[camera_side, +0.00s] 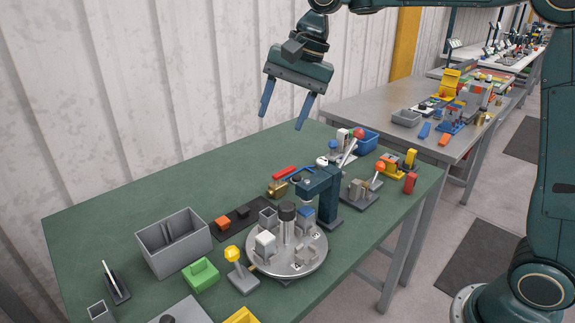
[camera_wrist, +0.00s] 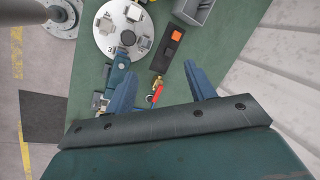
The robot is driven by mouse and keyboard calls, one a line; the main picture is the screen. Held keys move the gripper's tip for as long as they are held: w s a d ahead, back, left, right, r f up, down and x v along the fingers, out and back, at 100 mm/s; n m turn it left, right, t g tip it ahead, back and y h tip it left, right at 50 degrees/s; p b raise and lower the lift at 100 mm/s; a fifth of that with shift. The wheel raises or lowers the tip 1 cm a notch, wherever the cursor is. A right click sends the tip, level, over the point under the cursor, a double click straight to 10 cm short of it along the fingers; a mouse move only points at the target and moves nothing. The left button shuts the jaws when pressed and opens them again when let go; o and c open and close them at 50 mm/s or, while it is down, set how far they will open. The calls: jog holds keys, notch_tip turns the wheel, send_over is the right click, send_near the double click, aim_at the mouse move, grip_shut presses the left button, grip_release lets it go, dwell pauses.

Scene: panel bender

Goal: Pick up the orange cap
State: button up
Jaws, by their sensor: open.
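The orange cap (camera_side: 222,223) is a small orange block at one end of a dark strip on the green table, beside a grey two-part bin. It also shows in the wrist view (camera_wrist: 177,36) at the upper middle. My gripper (camera_side: 281,121) is open and empty, high above the back of the table, its two blue fingers pointing down. In the wrist view my gripper (camera_wrist: 158,70) has its fingers spread wide, with the cap well beyond them and touching neither.
The dark strip (camera_side: 243,219) also bears a dark block. A grey bin (camera_side: 160,258) stands left of the cap. A round metal turntable (camera_side: 258,265) with several blocks and a dark blue post (camera_side: 319,190) stands to its right. The table's back left is clear.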

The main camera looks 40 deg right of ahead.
jog(key=w+a+f+m+g, duration=0.2)
jog(key=w+f+m, duration=0.6)
jog(key=w+f, duration=0.7)
notch_tip(320, 180, down, 2)
jog(key=shift+a+f+g, duration=0.15)
jog(key=shift+a+g, duration=0.15)
jog(key=shift+a, duration=0.5)
send_over(222, 221)
jog(key=d, duration=0.2)
jog(key=shift+d+f+x, duration=0.1)
jog(key=shift+d+x, duration=0.2)
jog(key=shift+x, duration=1.05)
jog(key=shift+d+f+x, duration=0.1)
jog(key=shift+d+x, duration=0.25)
jog(key=shift+x, duration=0.95)
jog(key=shift+d+f+x, duration=0.1)
jog(key=shift+d+x, duration=0.2)
jog(key=shift+x, duration=1.05)
jog(key=shift+x, duration=2.5)
jog(key=shift+a, duration=0.15)
